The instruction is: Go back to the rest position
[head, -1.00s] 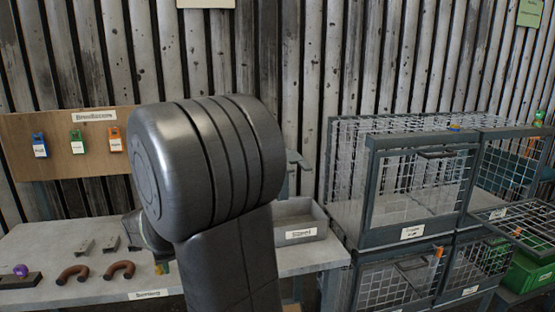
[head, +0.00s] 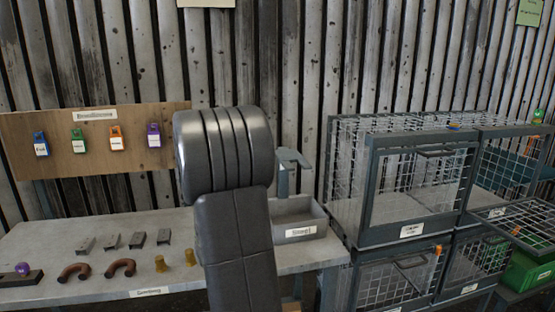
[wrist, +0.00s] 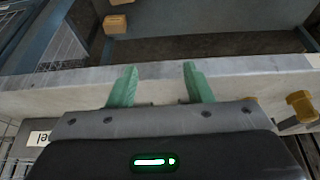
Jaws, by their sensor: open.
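My gripper (wrist: 160,86) shows in the wrist view with its two green fingers spread apart and nothing between them. The fingers point across the pale edge of the workbench (wrist: 240,72), with darker ground beyond. In the head view my dark arm stands upright in front of the bench (head: 165,221) and my gripper is hidden behind it.
A board (head: 22,135) carries several coloured tags. Brown curved pipes (head: 121,268), metal brackets (head: 137,238) and brass pieces (head: 160,264) lie on the bench. A grey bin (head: 318,220) stands right of my arm, beside wire cages (head: 415,190). A cardboard box (wrist: 115,23) lies beyond the bench edge.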

